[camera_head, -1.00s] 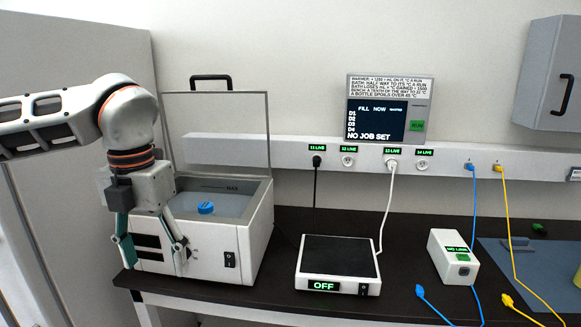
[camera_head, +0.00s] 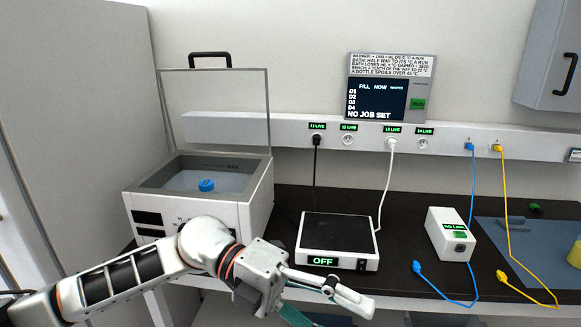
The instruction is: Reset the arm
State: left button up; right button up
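My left arm comes in from the left along the bottom of the head view. Its gripper (camera_head: 335,308) points right, in front of the bench edge and below the warmer. Its two fingers are spread apart with nothing between them; the lower finger is partly cut off by the frame's bottom edge. My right arm and gripper are not in view.
The white bath (camera_head: 258,200) stands at the left with its clear lid (camera_head: 215,110) raised and a blue cap (camera_head: 206,185) inside. The warmer (camera_head: 338,232) reads OFF. A white box (camera_head: 450,222), blue and yellow cables and a blue mat (camera_head: 545,250) lie right.

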pick_arm(q)
jog(key=w+r+n+t+h, duration=0.2)
jog(key=w+n+t+h, duration=0.5)
jog(key=n+t+h, duration=0.3)
jog(key=w+a+f+n+t+y, duration=0.4)
jog(key=a+f+n+t+y, duration=0.15)
jog(key=n+t, duration=0.2)
jog(key=w+a+f+n+t+y, duration=0.4)
jog(key=f+n+t, duration=0.25)
jog(key=n, duration=0.25)
jog(key=s+a+f+n+g+y, duration=0.1)
jog(key=a+f+n+y, duration=0.25)
jog(key=f, duration=0.25)
jog(key=s+a+f+n+y, duration=0.2)
jog(key=a+f, duration=0.2)
jog(key=f, duration=0.3)
jog(key=s+a+f+n+g+y, duration=0.1)
jog(key=a+f+n+y, duration=0.15)
jog(key=f, duration=0.35)
jog(key=s+a+f+n+g+y, duration=0.2)
jog(key=s+a+f+g+y, duration=0.2)
jog(key=s+a+f, duration=0.4)
jog(key=s+f, duration=0.4)
jog(key=f, duration=0.2)
jog(key=shift+s+a+n, duration=0.2)
jog(key=shift+a+n, duration=0.15)
jog(key=shift+r, duration=0.1)
